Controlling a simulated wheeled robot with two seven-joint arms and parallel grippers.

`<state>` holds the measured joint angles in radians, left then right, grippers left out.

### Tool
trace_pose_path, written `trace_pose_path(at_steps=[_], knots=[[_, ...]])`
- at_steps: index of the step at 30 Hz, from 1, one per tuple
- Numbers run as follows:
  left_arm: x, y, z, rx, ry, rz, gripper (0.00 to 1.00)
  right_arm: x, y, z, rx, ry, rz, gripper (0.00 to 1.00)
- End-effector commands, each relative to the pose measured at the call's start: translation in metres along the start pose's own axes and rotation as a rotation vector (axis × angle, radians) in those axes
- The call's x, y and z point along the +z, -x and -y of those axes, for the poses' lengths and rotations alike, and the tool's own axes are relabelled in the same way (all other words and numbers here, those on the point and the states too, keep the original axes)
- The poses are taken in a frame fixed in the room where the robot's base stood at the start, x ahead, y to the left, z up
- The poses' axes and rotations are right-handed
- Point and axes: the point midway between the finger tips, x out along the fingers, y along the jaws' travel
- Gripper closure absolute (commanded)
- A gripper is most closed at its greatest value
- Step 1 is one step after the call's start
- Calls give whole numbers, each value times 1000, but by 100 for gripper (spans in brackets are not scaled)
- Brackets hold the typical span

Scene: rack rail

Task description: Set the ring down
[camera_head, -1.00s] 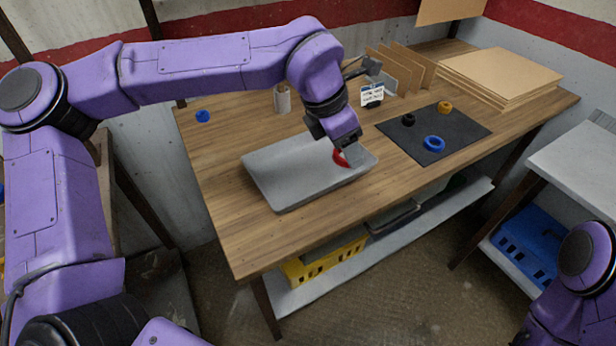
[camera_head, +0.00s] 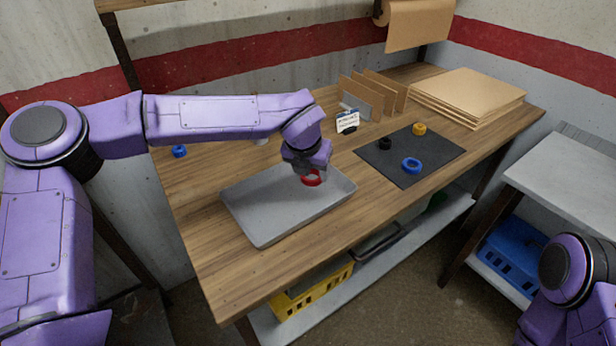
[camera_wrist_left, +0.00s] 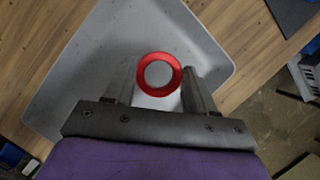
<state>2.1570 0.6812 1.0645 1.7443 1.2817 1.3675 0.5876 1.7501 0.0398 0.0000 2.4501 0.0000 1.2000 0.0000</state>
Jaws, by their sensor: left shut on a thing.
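A red ring (camera_head: 311,177) is held in my left gripper (camera_head: 312,173), over the far right part of a grey tray (camera_head: 262,222). In the left wrist view the ring (camera_wrist_left: 159,58) sits between the two fingers of my left gripper (camera_wrist_left: 160,72), with the tray (camera_wrist_left: 95,50) beneath. I cannot tell how far the ring is above the tray floor. My right gripper is out of view; only part of my right arm shows at the lower right.
A dark mat (camera_head: 400,172) right of the tray holds a blue ring (camera_head: 411,165), a black ring (camera_head: 385,143) and a yellow ring (camera_head: 419,129). A small blue thing (camera_head: 179,151) lies at the left. Cardboard sheets (camera_head: 468,92) and upright dividers (camera_head: 372,95) stand at the back.

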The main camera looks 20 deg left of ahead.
Motion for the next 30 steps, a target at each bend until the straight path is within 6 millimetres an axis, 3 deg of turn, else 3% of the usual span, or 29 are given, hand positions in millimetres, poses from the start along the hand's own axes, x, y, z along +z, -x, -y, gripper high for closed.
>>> trace_pose_path(at_steps=[5,10,19,20,21,22,30], knots=[[1,-17,-11,1,2,-2,75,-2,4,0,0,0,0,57],[-10,-43,-10,0,0,0,75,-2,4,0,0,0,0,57],[-11,-47,-10,0,0,1,75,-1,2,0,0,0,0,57],[-11,-46,-10,0,-1,1,38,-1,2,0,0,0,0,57],[-11,-46,-10,0,0,1,25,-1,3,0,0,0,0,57],[-11,-46,-10,0,-1,1,19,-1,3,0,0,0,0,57],[-10,-45,-9,0,0,1,19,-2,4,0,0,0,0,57]])
